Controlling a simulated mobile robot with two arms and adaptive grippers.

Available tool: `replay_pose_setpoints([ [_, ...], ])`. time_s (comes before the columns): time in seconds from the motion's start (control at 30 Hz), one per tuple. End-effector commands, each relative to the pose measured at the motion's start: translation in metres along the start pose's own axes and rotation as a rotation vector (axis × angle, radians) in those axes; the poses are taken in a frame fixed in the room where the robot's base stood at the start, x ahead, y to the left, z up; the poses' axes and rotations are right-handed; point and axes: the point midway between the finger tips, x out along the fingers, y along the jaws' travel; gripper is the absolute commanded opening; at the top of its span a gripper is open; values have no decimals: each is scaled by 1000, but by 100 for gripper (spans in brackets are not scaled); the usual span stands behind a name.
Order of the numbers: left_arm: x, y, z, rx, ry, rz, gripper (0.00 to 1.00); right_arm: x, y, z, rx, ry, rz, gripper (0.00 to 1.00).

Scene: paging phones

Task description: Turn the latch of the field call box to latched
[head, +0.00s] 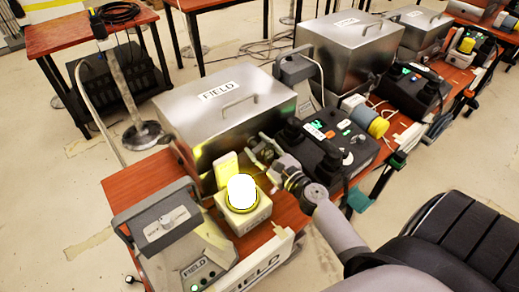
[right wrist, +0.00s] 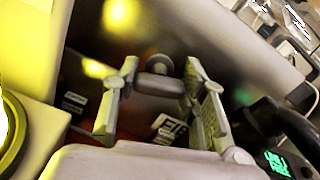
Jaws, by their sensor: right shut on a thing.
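The field call box (head: 180,122) is a large grey metal box with a lid handle and a "FIELD" label, on the left wooden table. My right gripper (head: 262,150) is low at its front right side. In the right wrist view, my right gripper (right wrist: 163,95) has its two pale fingers on either side of a grey bar-like latch (right wrist: 158,84) with a round end, against the box wall. The fingers are closed on it. Small labels, one reading "FIE", show beside it; the latch's exact angle is hard to read. My left gripper is not in view.
A glowing lamp on a cream base (head: 246,217) stands just left of my right gripper. A black control unit (head: 335,150) with green lights is close on its right. A grey FIELD device (head: 165,225) stands at the table's front left. More metal boxes stand behind.

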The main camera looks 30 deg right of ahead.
Motion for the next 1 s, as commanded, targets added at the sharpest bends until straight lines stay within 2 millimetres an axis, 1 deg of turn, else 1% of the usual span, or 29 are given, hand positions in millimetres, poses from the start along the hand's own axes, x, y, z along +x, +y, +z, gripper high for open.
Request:
replay_pose_setpoints([
  [0.03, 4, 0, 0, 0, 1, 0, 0, 0, 1, -2, -45, -1, 0, 11],
  [0.5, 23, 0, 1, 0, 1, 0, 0, 0, 3, -2, -494, 0, 0, 11],
  [1.0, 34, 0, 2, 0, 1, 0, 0, 0, 4, -3, -961, 0, 2, 11],
])
